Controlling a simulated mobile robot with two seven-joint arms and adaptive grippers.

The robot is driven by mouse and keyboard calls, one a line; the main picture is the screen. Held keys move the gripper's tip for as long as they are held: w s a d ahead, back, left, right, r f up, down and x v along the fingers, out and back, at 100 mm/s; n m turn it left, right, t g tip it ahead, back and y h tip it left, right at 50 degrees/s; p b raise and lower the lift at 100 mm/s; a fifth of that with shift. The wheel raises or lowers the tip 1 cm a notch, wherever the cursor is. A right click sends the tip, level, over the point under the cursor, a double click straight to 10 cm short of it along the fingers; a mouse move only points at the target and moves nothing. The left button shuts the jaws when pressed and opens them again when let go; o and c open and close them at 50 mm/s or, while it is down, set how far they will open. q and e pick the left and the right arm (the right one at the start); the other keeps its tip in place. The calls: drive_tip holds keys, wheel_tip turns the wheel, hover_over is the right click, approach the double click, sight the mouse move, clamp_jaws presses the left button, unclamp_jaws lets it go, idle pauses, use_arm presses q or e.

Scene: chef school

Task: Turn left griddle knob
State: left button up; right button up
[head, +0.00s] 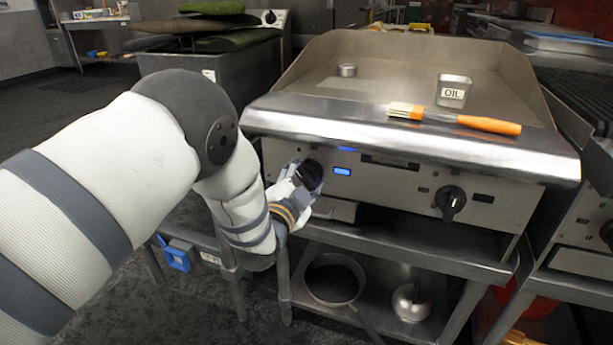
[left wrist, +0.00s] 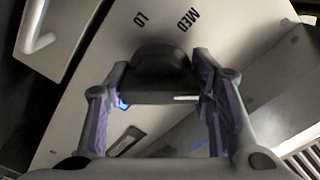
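The griddle (head: 400,168) fills the middle of the head view. Its left knob (head: 312,173) is black, on the left part of the front panel. My left gripper (head: 300,184) is at this knob. In the left wrist view, the knob (left wrist: 160,75) sits between the two fingers of my left gripper (left wrist: 160,80), which look closed against its sides. A white mark shows on the knob, and the words LO and MED are printed on the panel beyond it. Blue lights glow beside the knob in the head view. My right gripper is not in view.
A right knob (head: 450,200) is on the same panel. An orange-handled brush (head: 455,118) and an OIL container (head: 453,92) are on the griddle top. A pan (head: 334,279) is on the shelf below. A stack of green items (head: 205,25) is at the back left.

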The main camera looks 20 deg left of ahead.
use_arm(q)
drive_tip(key=shift+r+n, duration=0.1)
drive_tip(key=shift+n, duration=0.2)
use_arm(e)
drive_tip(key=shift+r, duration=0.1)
use_arm(q)
drive_tip(key=n+p, duration=0.1)
drive_tip(key=n, duration=0.1)
drive_tip(key=shift+n, duration=0.4)
drive_tip(key=n+p, duration=0.1)
drive_tip(key=n, duration=0.2)
drive_tip(key=shift+n, duration=0.4)
drive_tip(key=n+p, duration=0.1)
drive_tip(key=n, duration=0.2)
drive_tip(key=shift+n, duration=0.3)
drive_tip(key=n, duration=0.2)
drive_tip(key=shift+n, duration=0.4)
drive_tip(key=n, duration=1)
drive_tip(key=shift+b, duration=0.3)
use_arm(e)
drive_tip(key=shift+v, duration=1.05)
use_arm(q)
drive_tip(key=shift+d, duration=0.1)
